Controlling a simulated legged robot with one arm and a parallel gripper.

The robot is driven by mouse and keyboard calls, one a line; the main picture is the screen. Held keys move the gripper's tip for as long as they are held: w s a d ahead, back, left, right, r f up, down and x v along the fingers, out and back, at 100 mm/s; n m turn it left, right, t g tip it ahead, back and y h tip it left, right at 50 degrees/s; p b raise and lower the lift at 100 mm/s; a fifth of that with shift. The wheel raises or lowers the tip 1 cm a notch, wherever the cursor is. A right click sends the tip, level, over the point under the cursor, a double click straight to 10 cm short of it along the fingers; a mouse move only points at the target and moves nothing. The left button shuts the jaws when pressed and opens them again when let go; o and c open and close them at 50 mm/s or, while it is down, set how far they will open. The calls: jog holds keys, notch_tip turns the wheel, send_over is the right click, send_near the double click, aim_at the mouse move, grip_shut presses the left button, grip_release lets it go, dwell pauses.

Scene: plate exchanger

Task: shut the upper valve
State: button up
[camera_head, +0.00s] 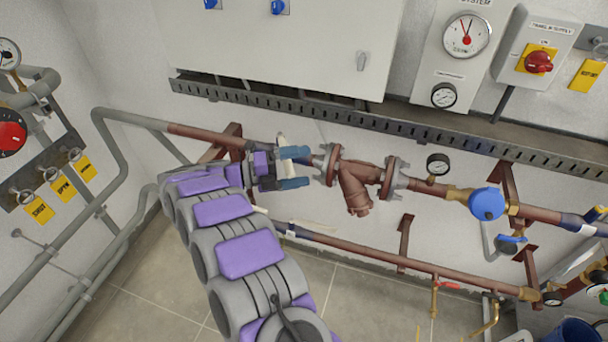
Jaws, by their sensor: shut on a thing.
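The upper pipe (205,133) runs along the wall and passes behind my gripper (294,168). The upper valve sits on this pipe at the gripper, and most of it is hidden by my gripper and wrist. The exact contact and the angle of the handle are hard to see.
A brown strainer (357,187) and a small gauge (438,164) lie to the right on the pipe. A slotted cable tray (390,124) crosses above. The tiled floor (145,290) is clear at lower left.

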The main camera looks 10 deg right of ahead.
jog(key=shift+s+r+p, duration=0.45)
jog(key=shift+r+p, duration=0.05)
jog(key=shift+r, duration=0.15)
jog(key=shift+s+d+r+p, duration=0.1)
jog(key=shift+s+r+p, duration=0.05)
jog(key=shift+s+p, duration=0.45)
jog(key=shift+s+d+r+p, duration=0.1)
jog(key=shift+s+p, duration=0.35)
jog(key=shift+s, duration=0.2)
jog(key=c, duration=0.6)
jog(key=shift+s+d+f+p, duration=0.15)
jog(key=shift+s+p, duration=0.55)
jog(key=shift+p, duration=0.2)
jog(key=shift+s+d+f+p, duration=0.1)
jog(key=shift+s+d+p, duration=0.05)
jog(key=shift+s+p, duration=0.6)
jog(key=shift+s+d+f+p, duration=0.15)
jog(key=shift+s+p, duration=0.45)
jog(key=shift+p, duration=0.4)
jog(key=shift+c, duration=0.4)
